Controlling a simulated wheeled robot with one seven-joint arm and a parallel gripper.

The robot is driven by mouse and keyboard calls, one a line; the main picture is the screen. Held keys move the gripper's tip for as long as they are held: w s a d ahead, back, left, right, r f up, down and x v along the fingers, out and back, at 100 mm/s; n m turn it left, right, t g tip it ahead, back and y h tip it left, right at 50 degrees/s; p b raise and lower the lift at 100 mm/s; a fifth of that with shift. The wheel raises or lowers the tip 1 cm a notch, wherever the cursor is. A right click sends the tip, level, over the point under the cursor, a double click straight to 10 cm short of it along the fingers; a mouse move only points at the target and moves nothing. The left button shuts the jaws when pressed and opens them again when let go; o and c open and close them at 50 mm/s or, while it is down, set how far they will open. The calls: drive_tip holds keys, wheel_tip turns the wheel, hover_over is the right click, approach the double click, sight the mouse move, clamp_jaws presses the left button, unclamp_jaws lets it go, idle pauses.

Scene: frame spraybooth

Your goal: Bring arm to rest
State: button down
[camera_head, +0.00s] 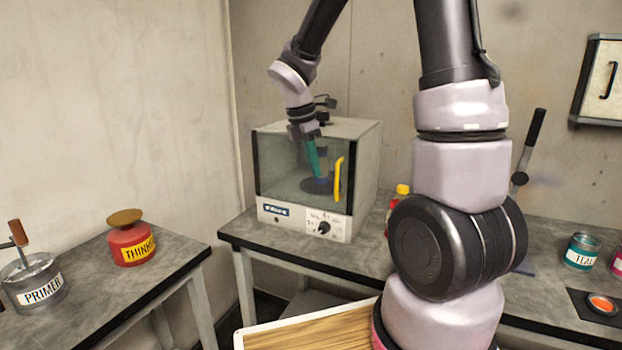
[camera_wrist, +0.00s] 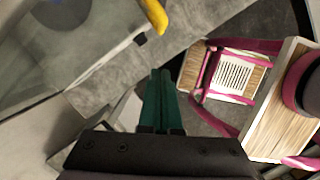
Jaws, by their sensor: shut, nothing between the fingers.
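My arm reaches across the head view toward the spray booth (camera_head: 272,211). My gripper (camera_head: 315,175) points down in front of the booth's glass front, left of the yellow door handle (camera_head: 338,179). Its teal fingers are together with nothing between them. In the wrist view my gripper (camera_wrist: 162,75) shows its two teal fingers side by side and closed, above the grey bench and floor area. The yellow handle (camera_wrist: 154,14) is at the top of that view. I cannot tell the exact gap between fingertips and glass.
The booth stands on a grey bench (camera_head: 262,236). A red thinner can (camera_head: 131,247) and a primer can (camera_head: 34,288) stand on the left table. A yellow-capped bottle (camera_head: 401,189) is partly behind my arm. A teal can (camera_head: 581,254) is at right.

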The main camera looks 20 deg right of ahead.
drive_tip(key=s+d+r+m+t+y, duration=0.1)
drive_tip(key=s+r+m+t+y, duration=0.3)
drive_tip(key=s+r+m, duration=1.2)
drive_tip(key=r+m+t, duration=0.1)
drive_tip(key=m+t, duration=0.1)
drive_tip(key=m, duration=0.5)
drive_tip(key=shift+d+m+t+y, duration=0.3)
drive_tip(key=shift+m+t+y, duration=0.1)
